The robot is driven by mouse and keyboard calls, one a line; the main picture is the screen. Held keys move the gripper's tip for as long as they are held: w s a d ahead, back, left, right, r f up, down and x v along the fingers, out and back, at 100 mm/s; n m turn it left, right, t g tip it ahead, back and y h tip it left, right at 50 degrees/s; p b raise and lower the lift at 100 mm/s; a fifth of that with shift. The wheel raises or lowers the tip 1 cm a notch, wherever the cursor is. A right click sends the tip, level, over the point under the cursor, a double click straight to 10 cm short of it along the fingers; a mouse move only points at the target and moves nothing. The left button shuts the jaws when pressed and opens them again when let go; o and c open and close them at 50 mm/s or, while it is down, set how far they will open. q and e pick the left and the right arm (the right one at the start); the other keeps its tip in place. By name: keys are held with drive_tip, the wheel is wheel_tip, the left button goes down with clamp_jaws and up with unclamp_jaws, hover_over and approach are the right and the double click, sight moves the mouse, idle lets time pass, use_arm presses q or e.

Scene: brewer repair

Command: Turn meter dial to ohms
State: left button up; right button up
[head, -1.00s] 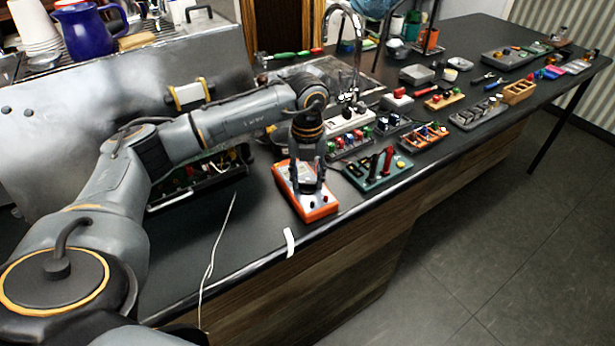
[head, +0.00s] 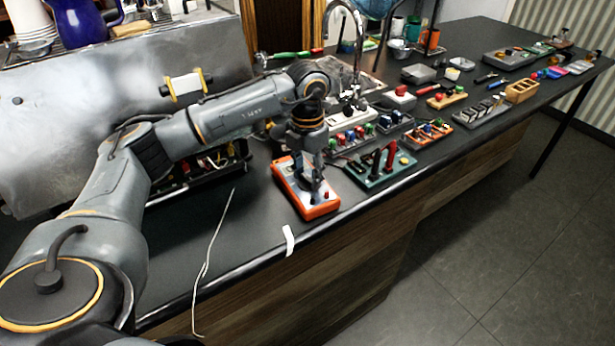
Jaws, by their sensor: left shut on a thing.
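The meter (head: 320,211) is an orange-edged box with a pale face, lying on the dark counter near its front edge. My left gripper (head: 315,192) points straight down over the meter's face, with its fingers shut at the dial. The dial is hidden behind the fingers, so its setting cannot be read. A small red knob or jack shows on the meter's face near its front end. My right gripper is not in view.
A green tray (head: 372,180) with red and dark probes stands right of the meter. An open black case (head: 205,170) with wires is behind left. A white tag (head: 289,240) hangs at the counter edge beside a thin pale cable (head: 212,250). Several part trays line the counter to the right.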

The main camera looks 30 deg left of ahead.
sight(307, 178)
use_arm(q)
drive_tip(key=m+b, duration=0.1)
drive_tip(key=m, duration=0.3)
drive_tip(key=shift+f+m+b, duration=0.1)
drive_tip(key=shift+m+b, duration=0.75)
drive_tip(key=shift+m, duration=1.75)
drive_tip(key=o, duration=1.2)
drive_tip(key=shift+c, duration=0.2)
wheel_tip(307, 178, up, 12)
